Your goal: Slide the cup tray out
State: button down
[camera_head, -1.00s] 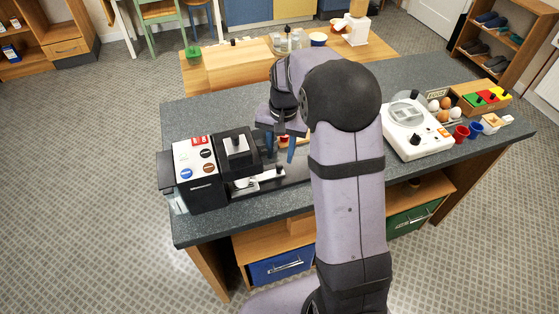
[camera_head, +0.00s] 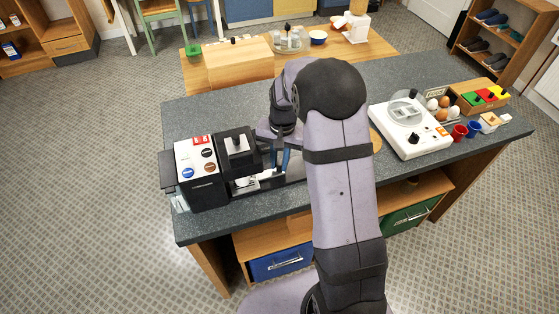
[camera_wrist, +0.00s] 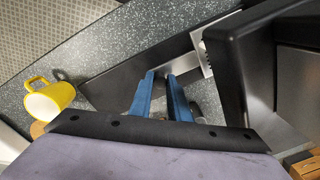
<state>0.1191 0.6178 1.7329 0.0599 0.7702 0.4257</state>
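The cup tray (camera_head: 246,184) is the low silver and dark piece at the foot of the black coffee machine (camera_head: 232,146), on its right side. My gripper (camera_head: 280,168) points down just right of the tray, by the tray's front end where its small dark handle was visible earlier. In the wrist view my two blue fingers (camera_wrist: 160,76) have a narrow gap between them, over a long dark plate (camera_wrist: 128,82). The handle is hidden by the fingers, so I cannot tell whether they grip it. The silver tray edge (camera_wrist: 203,52) shows beside the machine's black body.
A white appliance (camera_head: 411,124), eggs (camera_head: 440,106), and red and blue cups (camera_head: 466,131) stand at the right. The counter (camera_head: 215,112) behind the machine is clear.

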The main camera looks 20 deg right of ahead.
jog(key=d, duration=1.1)
jog(key=shift+d, duration=0.15)
jog(key=c, duration=1.7)
grip_release()
jog(key=shift+d, duration=0.2)
jog(key=shift+o, duration=0.2)
jog(key=shift+a+r, duration=0.1)
jog(key=shift+a, duration=0.05)
notch_tip(320, 180, up, 7)
jog(key=b, duration=0.2)
jog(key=shift+d, duration=0.25)
jog(key=shift+r, duration=0.1)
